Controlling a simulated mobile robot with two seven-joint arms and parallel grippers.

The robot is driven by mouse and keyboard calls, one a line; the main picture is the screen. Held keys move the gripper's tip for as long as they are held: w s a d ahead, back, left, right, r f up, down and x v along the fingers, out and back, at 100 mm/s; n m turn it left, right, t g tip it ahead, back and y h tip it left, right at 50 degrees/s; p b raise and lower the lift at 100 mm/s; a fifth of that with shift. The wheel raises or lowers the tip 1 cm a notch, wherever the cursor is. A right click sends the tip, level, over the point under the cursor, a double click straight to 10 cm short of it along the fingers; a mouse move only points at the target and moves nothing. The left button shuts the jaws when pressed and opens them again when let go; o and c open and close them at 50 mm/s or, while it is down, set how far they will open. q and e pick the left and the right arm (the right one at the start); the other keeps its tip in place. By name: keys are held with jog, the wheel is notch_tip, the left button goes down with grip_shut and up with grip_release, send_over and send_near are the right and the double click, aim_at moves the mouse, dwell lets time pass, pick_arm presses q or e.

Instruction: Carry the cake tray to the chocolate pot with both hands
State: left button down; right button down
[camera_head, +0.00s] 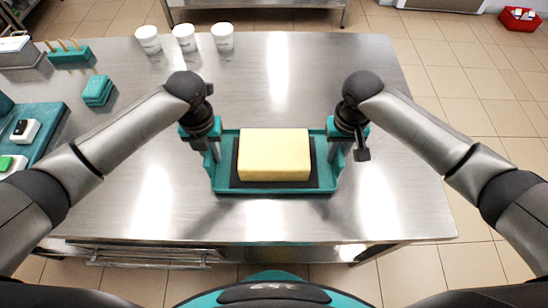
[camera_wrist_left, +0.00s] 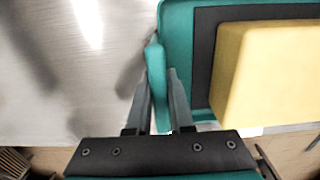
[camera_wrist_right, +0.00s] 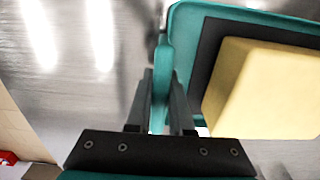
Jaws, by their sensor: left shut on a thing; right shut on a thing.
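The teal cake tray (camera_head: 275,191) with a dark inner mat is at the front middle of the steel table in the head view. A yellow block of cake (camera_head: 274,155) sits on it. My left gripper (camera_head: 214,152) is shut on the tray's left wall; the left wrist view shows the teal wall (camera_wrist_left: 156,80) between its fingers (camera_wrist_left: 160,95). My right gripper (camera_head: 335,150) is shut on the right wall; the right wrist view shows that wall (camera_wrist_right: 162,75) between its fingers (camera_wrist_right: 162,95). I cannot tell whether the tray touches the table. I see no chocolate pot.
Several white cups (camera_head: 184,37) stand at the back left of the steel table (camera_head: 300,75). A teal stack (camera_head: 97,90), a teal holder (camera_head: 69,53) and a larger teal tray (camera_head: 52,121) are at the left. The table is clear behind and right of the cake tray. A red box (camera_head: 519,19) is on the floor.

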pick_arm(q)
jog(key=shift+d+r, duration=0.15)
jog(key=shift+r, duration=0.1)
pick_arm(e)
jog(key=shift+a+r, duration=0.15)
jog(key=shift+r, duration=0.1)
